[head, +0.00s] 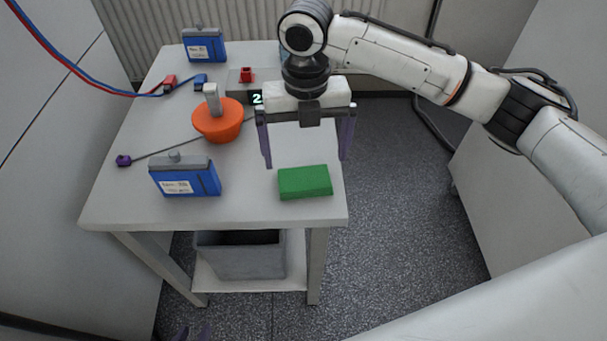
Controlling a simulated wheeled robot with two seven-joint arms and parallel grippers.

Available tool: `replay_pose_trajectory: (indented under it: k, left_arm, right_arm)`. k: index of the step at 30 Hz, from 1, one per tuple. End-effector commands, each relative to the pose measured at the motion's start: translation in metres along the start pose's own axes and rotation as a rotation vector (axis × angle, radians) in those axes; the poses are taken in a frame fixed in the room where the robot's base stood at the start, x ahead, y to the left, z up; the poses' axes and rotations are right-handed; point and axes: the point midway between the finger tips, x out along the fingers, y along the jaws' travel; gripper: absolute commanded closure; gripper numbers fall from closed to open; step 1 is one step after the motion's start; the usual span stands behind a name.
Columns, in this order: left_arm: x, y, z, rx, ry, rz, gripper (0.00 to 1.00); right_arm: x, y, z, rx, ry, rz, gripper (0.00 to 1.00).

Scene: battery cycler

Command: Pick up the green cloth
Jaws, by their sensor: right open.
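The green cloth (305,183) is a folded, thick rectangular pad lying flat near the front right corner of the white table (245,208). My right gripper (305,160) points down above the table, just behind the cloth in the picture. Its two purple fingers are wide apart with nothing between them. It appears apart from the cloth, though its exact height is hard to tell. Only the purple fingertips of my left gripper (190,334) show at the bottom edge, away from the table; their opening is unclear.
A blue battery (186,178) stands left of the cloth, another (204,46) at the back. An orange bowl-shaped item (218,122) with a grey handle, a thin rod with a purple end (124,160) and red and blue cable plugs lie behind. A grey bin (240,258) sits below.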

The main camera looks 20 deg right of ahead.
Motion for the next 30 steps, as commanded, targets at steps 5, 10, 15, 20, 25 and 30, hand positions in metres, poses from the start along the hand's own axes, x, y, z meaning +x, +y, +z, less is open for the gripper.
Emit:
replay_pose_trajectory:
  k: [5, 10, 15, 20, 25, 30]
  left_arm:
    - [-0.001, 0.002, 0.008, -0.001, -0.016, 0.002, 0.69]
    - [-0.003, 0.002, 0.006, 0.000, -0.015, 0.003, 0.69]
    - [-0.003, 0.002, 0.005, 0.000, -0.012, 0.003, 0.69]
    - [-0.002, 0.002, 0.000, 0.001, -0.004, 0.003, 0.69]
    - [0.000, 0.001, -0.005, 0.003, 0.007, 0.002, 0.69]
    - [0.000, 0.001, -0.006, 0.003, 0.007, 0.002, 0.69]
  right_arm:
    - [0.016, 0.000, 0.000, 0.001, -0.001, 0.001, 0.00]
    - [0.036, 0.000, -0.002, 0.001, 0.000, 0.000, 0.00]
    - [0.060, 0.000, -0.002, 0.002, -0.001, 0.000, 0.00]
    - [0.068, 0.001, -0.002, 0.001, -0.003, 0.003, 0.00]
    - [0.067, 0.001, -0.002, 0.001, -0.003, 0.003, 0.02]
    - [0.067, 0.001, -0.002, 0.001, -0.004, 0.003, 0.30]
